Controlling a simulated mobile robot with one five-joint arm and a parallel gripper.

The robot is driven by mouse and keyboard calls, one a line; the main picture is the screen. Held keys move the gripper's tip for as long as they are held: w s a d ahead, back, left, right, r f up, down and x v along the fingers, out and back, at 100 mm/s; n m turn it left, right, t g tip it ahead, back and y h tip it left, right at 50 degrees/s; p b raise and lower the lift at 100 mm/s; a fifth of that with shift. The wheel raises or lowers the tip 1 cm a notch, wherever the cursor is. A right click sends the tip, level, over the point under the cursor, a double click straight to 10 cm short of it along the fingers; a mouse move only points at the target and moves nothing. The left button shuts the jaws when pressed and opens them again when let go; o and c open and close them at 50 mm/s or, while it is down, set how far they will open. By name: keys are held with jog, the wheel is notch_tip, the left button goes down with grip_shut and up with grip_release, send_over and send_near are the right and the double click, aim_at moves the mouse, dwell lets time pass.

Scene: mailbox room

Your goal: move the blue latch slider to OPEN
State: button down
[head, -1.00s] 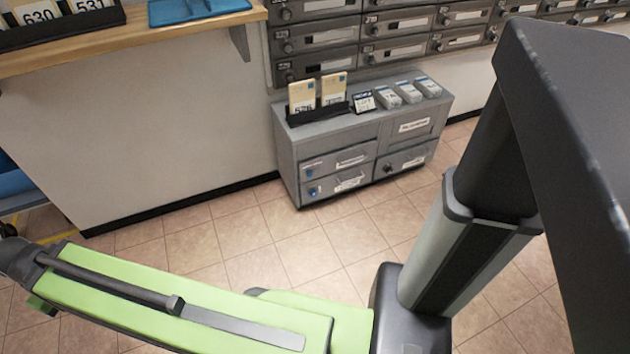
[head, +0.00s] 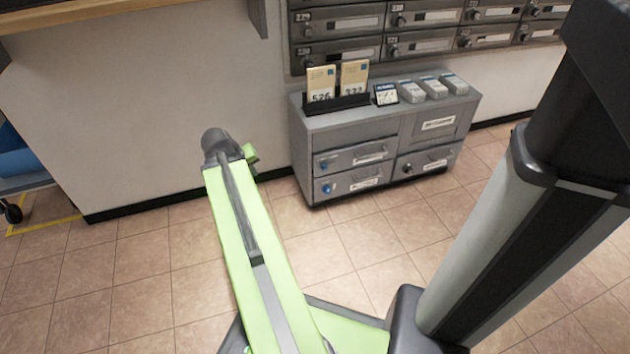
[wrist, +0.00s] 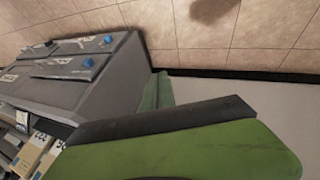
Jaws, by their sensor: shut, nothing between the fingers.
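The grey cabinet (head: 305,135) stands against the wall. Its two left drawers each carry a small blue piece, an upper one (head: 325,163) and a lower one (head: 327,187). They also show in the wrist view, the upper one (wrist: 88,62) and the lower one (wrist: 107,39). Which is the latch slider, and its position, is too small to tell. My gripper (wrist: 160,100), green with dark edges, is shut and empty in the wrist view. It appears apart from the cabinet. In the head view my arm's end is left of the cabinet.
A card holder (head: 338,105), a small sign (head: 385,94) and several grey boxes stand on the cabinet. Mailboxes (head: 340,20) line the wall above. A wooden counter (head: 90,15) is at upper left. The tiled floor (head: 150,260) in front is clear.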

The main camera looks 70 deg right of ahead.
aim_at(324, 167)
jog(key=s+d+m+g+h+b, duration=0.1)
jog(key=s+d+m, duration=0.1)
jog(key=s+d, duration=0.7)
jog(key=shift+s+f, duration=0.45)
jog(key=shift+s, duration=0.8)
jog(key=s+d+f+b, duration=0.4)
jog(key=d+f+b, duration=0.4)
jog(key=shift+s+d, duration=0.15)
jog(key=shift+d, duration=0.1)
